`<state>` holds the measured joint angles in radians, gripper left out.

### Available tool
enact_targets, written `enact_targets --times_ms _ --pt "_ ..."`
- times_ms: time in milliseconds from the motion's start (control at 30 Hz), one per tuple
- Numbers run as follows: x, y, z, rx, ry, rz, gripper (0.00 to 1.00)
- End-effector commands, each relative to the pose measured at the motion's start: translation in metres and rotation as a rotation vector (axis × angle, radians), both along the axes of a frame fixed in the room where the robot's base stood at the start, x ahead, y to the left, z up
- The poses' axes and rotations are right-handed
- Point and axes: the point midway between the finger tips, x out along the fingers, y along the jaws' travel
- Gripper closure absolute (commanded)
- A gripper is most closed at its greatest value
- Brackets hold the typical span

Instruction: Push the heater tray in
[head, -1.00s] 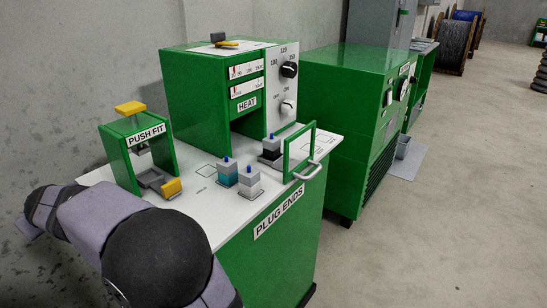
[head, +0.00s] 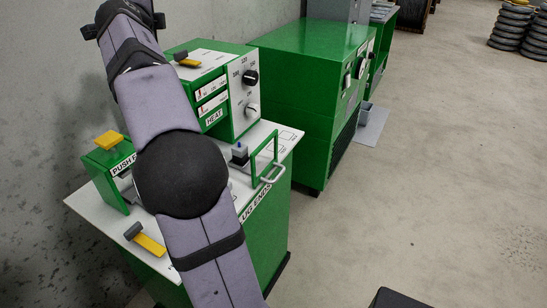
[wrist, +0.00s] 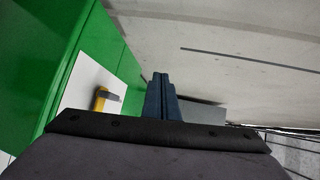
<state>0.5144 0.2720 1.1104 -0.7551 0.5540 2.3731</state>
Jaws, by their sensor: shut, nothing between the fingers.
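The heater tray's green upright frame (head: 262,158) with its grey handle (head: 272,174) stands out at the front of the green HEAT unit (head: 213,90). A dark block with a grey and blue top (head: 239,153) is behind the frame, at the tray. My arm crosses in front of the worktop and hides part of it. In the wrist view my gripper (wrist: 161,78) is shut and empty. It is beside a white panel with a yellow and grey lever (wrist: 101,99), apart from it. The tray is not recognisable in the wrist view.
The PUSH FIT press (head: 108,162) stands at the left of the white worktop (head: 88,204). A yellow lever (head: 150,244) is near the front edge. Another large green cabinet (head: 318,95) stands behind right.

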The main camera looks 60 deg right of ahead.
Motion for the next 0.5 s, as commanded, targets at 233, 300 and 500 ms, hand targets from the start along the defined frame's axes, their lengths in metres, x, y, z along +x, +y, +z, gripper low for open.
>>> enact_targets --times_ms 233,300,500 --pt "-0.104 -0.097 0.034 0.335 -0.373 -0.358 1.00" --pt "-0.122 -0.120 0.021 0.388 -0.366 -0.426 1.00" --pt "-0.178 -0.176 -0.029 0.518 -0.251 -0.593 1.00"
